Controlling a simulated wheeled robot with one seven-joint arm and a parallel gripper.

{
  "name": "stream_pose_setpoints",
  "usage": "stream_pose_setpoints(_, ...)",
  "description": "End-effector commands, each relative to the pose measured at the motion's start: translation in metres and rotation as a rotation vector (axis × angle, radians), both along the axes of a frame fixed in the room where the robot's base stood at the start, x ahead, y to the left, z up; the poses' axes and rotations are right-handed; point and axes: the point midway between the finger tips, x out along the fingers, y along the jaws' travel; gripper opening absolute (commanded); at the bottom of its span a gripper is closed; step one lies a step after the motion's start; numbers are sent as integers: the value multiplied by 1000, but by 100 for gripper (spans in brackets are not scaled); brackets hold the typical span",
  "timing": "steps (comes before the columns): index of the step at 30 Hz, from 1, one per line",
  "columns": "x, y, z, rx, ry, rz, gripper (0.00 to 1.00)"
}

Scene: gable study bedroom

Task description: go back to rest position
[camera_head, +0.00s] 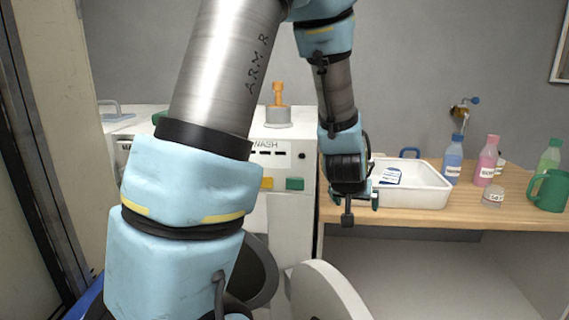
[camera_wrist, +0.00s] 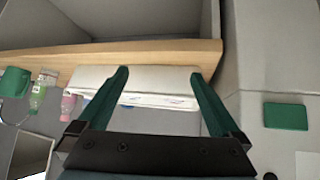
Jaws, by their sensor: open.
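My gripper (camera_wrist: 163,84) is open in the wrist view, its two green fingers spread apart with nothing between them. In the head view my gripper (camera_head: 360,203) hangs at the end of the bent arm, by the left front part of the white tray (camera_head: 425,199) on the wooden shelf. The tray also shows beyond the fingertips in the wrist view (camera_wrist: 150,77). The gripper hides part of the tray's left end. I cannot tell whether it touches the tray.
A blue bottle (camera_head: 453,160), a pink bottle (camera_head: 487,162), a small jar (camera_head: 492,195) and a green mug (camera_head: 549,191) stand on the wooden shelf (camera_head: 440,220). White machines (camera_head: 285,150) stand left of it, with an orange-knobbed item (camera_head: 278,105) on top. A wall closes the back.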

Motion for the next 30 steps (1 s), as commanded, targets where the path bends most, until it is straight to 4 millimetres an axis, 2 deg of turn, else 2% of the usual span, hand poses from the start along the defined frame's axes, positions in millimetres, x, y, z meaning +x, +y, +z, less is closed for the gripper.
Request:
stream_pose_setpoints(1, -1, 24, 0, 13, 42, 27, 100)
stream_pose_setpoints(2, -3, 38, -1, 24, 75, 40, 100)
stream_pose_setpoints(5, -20, 96, -5, 69, 205, 96, 100)
stream_pose_setpoints(6, -30, 120, -6, 89, 262, 121, 100)
stream_pose_setpoints(9, -61, 174, -8, 136, 399, 184, 100)
stream_pose_setpoints(13, -96, 220, -7, 181, 528, 247, 100)
stream_pose_setpoints(15, -109, 233, -6, 196, 570, 268, 100)
stream_pose_setpoints(18, -119, 243, -6, 208, 603, 283, 100)
stream_pose_setpoints(30, -121, 244, -6, 210, 609, 284, 100)
